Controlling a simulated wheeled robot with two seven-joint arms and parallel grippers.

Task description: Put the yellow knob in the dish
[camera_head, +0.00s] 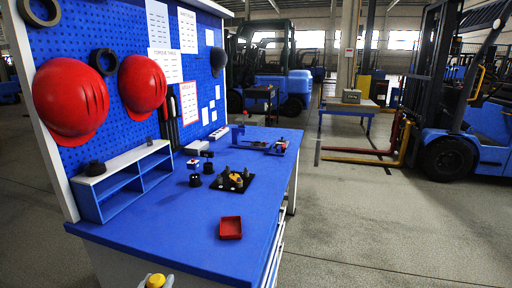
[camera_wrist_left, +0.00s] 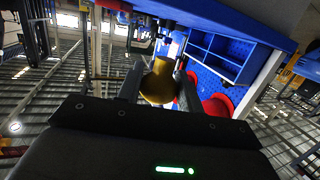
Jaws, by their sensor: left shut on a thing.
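The yellow knob (camera_head: 155,281) is at the bottom edge of the head view, in front of the bench's near edge. My left gripper (camera_head: 156,284) is shut on it; only the gripper's tip shows there. In the left wrist view the yellow knob (camera_wrist_left: 158,82) sits between the two fingers of my left gripper (camera_wrist_left: 160,88). The red square dish (camera_head: 230,228) lies on the blue bench top, farther away and to the right of the knob. It looks empty. My right gripper is not in view.
A black plate with dark posts and a yellow part (camera_head: 233,179) stands behind the dish. Small black pieces (camera_head: 195,180) lie left of it. A blue shelf unit (camera_head: 125,180) stands at the left below red helmets (camera_head: 70,98). The near bench top (camera_head: 165,238) is clear.

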